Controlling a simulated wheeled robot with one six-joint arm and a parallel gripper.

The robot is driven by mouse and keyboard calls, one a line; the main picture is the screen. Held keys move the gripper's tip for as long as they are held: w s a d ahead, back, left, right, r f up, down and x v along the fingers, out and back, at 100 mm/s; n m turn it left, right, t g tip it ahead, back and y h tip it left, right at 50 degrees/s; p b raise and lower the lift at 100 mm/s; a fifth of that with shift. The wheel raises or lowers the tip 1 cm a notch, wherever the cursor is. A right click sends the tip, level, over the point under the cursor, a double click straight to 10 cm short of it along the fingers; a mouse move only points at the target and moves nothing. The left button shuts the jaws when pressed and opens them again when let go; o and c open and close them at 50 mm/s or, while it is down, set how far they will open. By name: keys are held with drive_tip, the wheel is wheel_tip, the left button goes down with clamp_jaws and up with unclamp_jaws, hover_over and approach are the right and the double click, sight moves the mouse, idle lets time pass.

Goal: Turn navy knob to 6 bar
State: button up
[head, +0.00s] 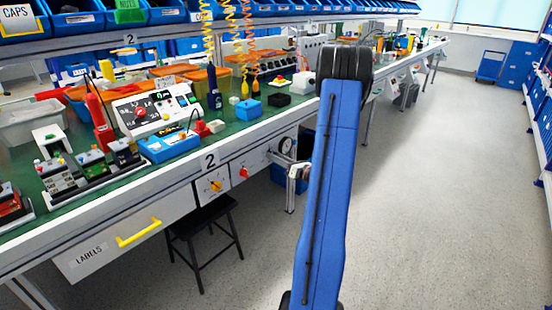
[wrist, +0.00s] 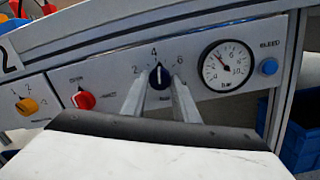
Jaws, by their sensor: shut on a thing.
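The navy knob (wrist: 159,76) sits on a pale panel on the bench front, with the marks 2, 4 and 6 around it. Its white pointer line stands nearly upright, toward the 4. My gripper (wrist: 160,84) is shut on the navy knob, with one pale finger on each side. In the head view my gripper (head: 277,158) reaches the panel from the right and the knob cannot be made out there. The pressure gauge (wrist: 227,66) is right of the knob, its needle pointing to the upper left, near 4.
A red knob (wrist: 84,100) and a yellow knob (wrist: 27,106) are on panels to the left. A blue BLEED button (wrist: 269,66) is right of the gauge. A black stool (head: 203,225) stands under the bench. The aisle floor (head: 430,200) at right is clear.

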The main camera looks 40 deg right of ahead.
drive_tip(key=shift+a+m+h, duration=0.1)
drive_tip(key=shift+m+h, duration=0.25)
drive_tip(key=shift+m, duration=2.3)
drive_tip(key=shift+m+h, duration=0.35)
drive_tip(key=shift+m, duration=2.3)
drive_tip(key=o, duration=1.1)
drive_tip(key=shift+c, duration=0.2)
drive_tip(key=s+f, duration=0.1)
drive_tip(key=s, duration=1.6)
drive_tip(key=shift+s+d+f, duration=0.15)
drive_tip(key=shift+s+d, duration=0.1)
drive_tip(key=shift+d, duration=0.1)
